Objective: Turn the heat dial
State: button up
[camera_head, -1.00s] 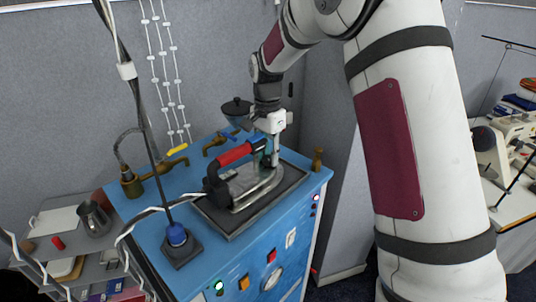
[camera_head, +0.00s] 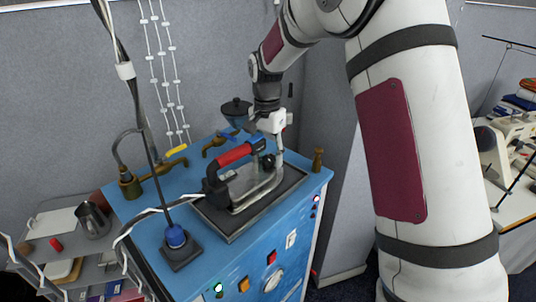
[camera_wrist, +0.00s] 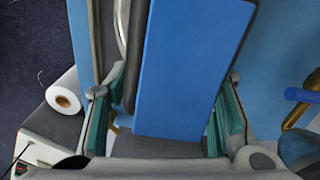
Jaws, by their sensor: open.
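The iron (camera_head: 240,185) has a red handle and lies on a dark, framed pad (camera_head: 222,222) on top of the blue cabinet. A small black round part (camera_head: 267,161) shows at its far end, below my gripper; I cannot tell if it is the heat dial. A round white-faced dial (camera_head: 272,281) is on the cabinet front. My gripper (camera_head: 277,142) is above the iron's far end. In the wrist view its teal-padded fingers (camera_wrist: 165,120) stand wide apart, with a blue slab-like surface (camera_wrist: 185,70) showing between them; I cannot tell what it is or whether it touches them.
Brass taps (camera_head: 150,180) stand along the cabinet's back, and a brass post (camera_head: 318,160) at its right corner. A blue-capped stand (camera_head: 175,240) and hanging cables are on the left. Grey shelves (camera_head: 85,245) adjoin on the left. A white roll (camera_wrist: 64,100) shows in the wrist view.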

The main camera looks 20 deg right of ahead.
aim_at(268, 158)
notch_tip(268, 158, up, 12)
dwell(0.5)
jog(key=shift+w+a, duration=0.1)
jog(key=f+m+b, duration=0.1)
jog(key=f+m, duration=0.1)
jog(key=f, duration=0.2)
jog(key=f+m+b, duration=0.2)
jog(key=f, duration=0.2)
jog(key=f+m+b, duration=0.2)
jog(key=f+m, duration=0.1)
jog(key=f, duration=0.1)
jog(key=shift+s+f, duration=0.1)
jog(key=shift+s, duration=0.1)
dwell(0.4)
grip_shut()
